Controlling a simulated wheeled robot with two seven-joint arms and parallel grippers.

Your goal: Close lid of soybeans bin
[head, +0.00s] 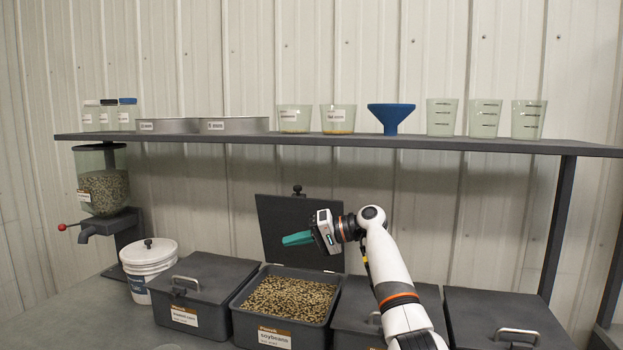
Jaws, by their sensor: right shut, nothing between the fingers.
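The soybeans bin (239,313) is the grey bin near the middle of the bench, with a label on its front and tan beans (290,297) inside. Its dark lid (283,227) stands open and upright at the back, with a black knob on its top edge. My right gripper (284,240) is shut and empty. Its teal fingers point left in front of the lid, above the beans; I cannot tell whether they touch the lid. The gripper body hides part of the lid's right side. My left gripper is not in view.
Closed bins stand to the left (215,270) and right (498,312) of it, and another lies partly behind my right arm. A white bucket (147,262) and a seed dispenser (104,190) are at the left. A shelf (440,144) with cups and a blue funnel (390,117) runs above.

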